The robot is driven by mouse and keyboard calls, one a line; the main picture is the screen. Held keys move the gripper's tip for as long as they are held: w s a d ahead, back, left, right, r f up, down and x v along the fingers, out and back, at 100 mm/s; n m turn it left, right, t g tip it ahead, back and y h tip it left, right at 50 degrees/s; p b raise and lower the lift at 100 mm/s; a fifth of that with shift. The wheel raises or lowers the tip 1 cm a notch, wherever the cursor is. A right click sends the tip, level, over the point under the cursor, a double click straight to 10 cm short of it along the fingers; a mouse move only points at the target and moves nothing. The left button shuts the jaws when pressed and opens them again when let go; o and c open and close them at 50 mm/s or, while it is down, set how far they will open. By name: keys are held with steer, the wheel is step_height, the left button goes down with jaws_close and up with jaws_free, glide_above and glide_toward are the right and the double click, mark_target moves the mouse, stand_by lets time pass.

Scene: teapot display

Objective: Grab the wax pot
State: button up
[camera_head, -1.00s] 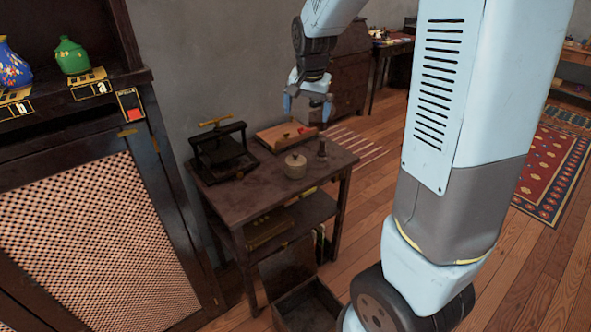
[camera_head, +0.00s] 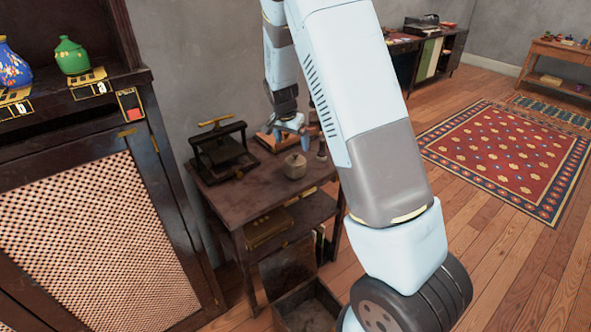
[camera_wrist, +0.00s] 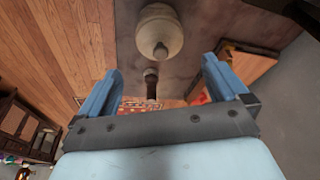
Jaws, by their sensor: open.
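The wax pot, a small round beige pot with a knobbed lid (camera_head: 295,167), stands upright on a small dark wooden table (camera_head: 245,202). In the wrist view the pot (camera_wrist: 160,35) is at the top centre, beyond the fingertips. My gripper (camera_head: 292,132) is above the table's back part, behind and above the pot in the head view. In the wrist view its two blue fingers (camera_wrist: 161,72) are spread apart with nothing held between them. Part of the gripper is hidden by my arm in the head view.
A dark stamp-like object (camera_head: 321,149) stands right of the pot; it also shows between the fingers in the wrist view (camera_wrist: 151,84). A black press (camera_head: 222,150) and a wooden tray (camera_head: 268,138) are also on the table. An open box (camera_head: 308,306) is on the floor.

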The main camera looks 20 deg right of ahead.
mark_target(295, 157)
steer(key=x, duration=1.2)
steer(key=shift+c, duration=0.5)
steer(key=shift+r, duration=0.1)
steer(key=c, duration=1.1)
